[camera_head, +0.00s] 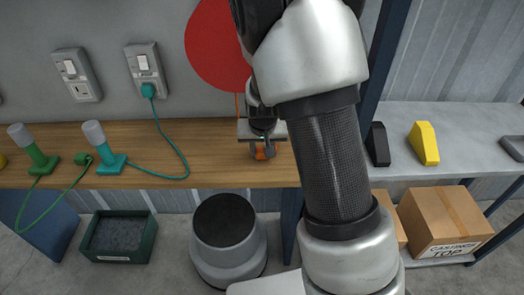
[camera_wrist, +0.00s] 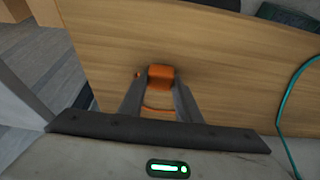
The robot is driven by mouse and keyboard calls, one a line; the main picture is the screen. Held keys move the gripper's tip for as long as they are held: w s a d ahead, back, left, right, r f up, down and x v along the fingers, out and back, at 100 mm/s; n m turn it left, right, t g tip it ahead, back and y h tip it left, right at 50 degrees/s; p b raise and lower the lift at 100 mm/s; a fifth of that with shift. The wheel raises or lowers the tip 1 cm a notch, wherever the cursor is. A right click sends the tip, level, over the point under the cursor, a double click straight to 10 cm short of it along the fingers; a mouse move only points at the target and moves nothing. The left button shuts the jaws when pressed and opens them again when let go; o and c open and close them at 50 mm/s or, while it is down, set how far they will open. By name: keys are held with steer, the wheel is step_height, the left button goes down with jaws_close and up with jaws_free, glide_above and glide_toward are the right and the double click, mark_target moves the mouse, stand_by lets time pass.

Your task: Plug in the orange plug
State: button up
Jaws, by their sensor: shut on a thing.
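My gripper (camera_head: 262,155) is over the wooden bench, right of the teal cord. In the wrist view its fingers (camera_wrist: 160,88) are shut on the orange plug (camera_wrist: 160,76), above or at the wood; the exact gap cannot be told. A bit of orange cord (camera_wrist: 158,109) shows between the fingers. In the head view the orange plug (camera_head: 263,153) is partly covered by the fingers. A wall socket (camera_head: 84,91) at the left has no plug in it. The second wall socket (camera_head: 142,58) holds the teal plug (camera_head: 149,91).
A green lamp (camera_head: 38,158) and a teal lamp (camera_head: 106,163) stand on the bench (camera_head: 215,172). A green plug (camera_head: 83,158) lies between them. The teal cord (camera_head: 176,151) crosses the bench. A red disc (camera_head: 214,45) is behind my arm. A blue post (camera_head: 385,45) stands at right.

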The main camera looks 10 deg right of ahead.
step_height(320, 180, up, 10)
steer(key=p, duration=0.3)
step_height(320, 180, up, 20)
steer(key=n+p, duration=0.2)
steer(key=p, duration=1.9)
glide_above(262, 151)
steer(key=s, duration=0.9)
steer(key=shift+w+a+y, duration=0.1)
steer(key=shift+w+y, duration=0.05)
steer(key=shift+y, duration=0.25)
